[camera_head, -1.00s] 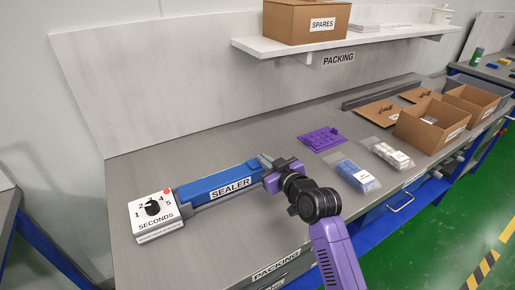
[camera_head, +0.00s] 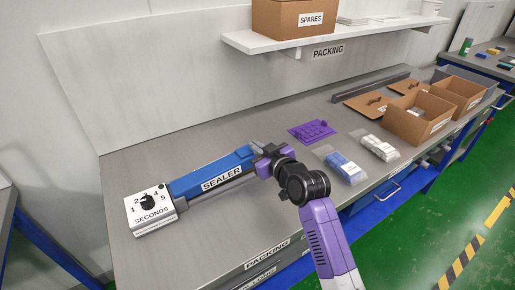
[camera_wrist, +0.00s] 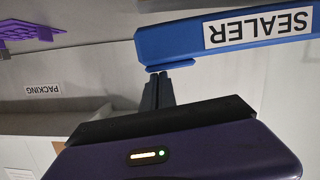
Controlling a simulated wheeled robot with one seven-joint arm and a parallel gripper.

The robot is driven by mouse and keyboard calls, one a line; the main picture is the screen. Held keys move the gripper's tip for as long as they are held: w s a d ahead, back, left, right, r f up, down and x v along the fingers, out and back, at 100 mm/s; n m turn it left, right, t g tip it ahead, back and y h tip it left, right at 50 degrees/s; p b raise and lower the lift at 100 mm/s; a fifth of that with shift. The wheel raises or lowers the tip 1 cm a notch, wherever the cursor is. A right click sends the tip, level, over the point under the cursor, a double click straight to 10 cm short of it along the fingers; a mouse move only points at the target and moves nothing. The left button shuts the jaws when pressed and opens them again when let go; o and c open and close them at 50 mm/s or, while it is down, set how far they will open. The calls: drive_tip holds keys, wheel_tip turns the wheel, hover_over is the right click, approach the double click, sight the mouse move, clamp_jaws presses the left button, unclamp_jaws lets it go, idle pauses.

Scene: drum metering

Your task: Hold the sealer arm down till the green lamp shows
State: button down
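The blue sealer arm (camera_head: 210,175) lies along its grey base on the bench, left of centre. It also shows in the wrist view (camera_wrist: 180,42), its label upside down. The white timer box (camera_head: 150,210) at its left end has a black knob and numbers for seconds. The lamp (camera_head: 161,186) at the box's far corner looks dark and not red; a green tint is too small to tell. My gripper (camera_head: 257,149) is at the sealer arm's right end. In the wrist view its fingers (camera_wrist: 157,92) are together, close against the arm's end; contact is hard to see.
A purple tray-like part (camera_head: 312,131) and bagged items (camera_head: 343,167) lie right of my gripper. Open cardboard boxes (camera_head: 420,122) stand further right. A shelf (camera_head: 335,37) with a SPARES box (camera_head: 293,20) hangs above. The bench around the timer box is clear.

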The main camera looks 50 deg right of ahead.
drive_tip(key=r+b+v, duration=0.1)
drive_tip(key=b+v, duration=0.1)
drive_tip(key=v, duration=0.8)
drive_tip(key=shift+w+d+r, duration=0.1)
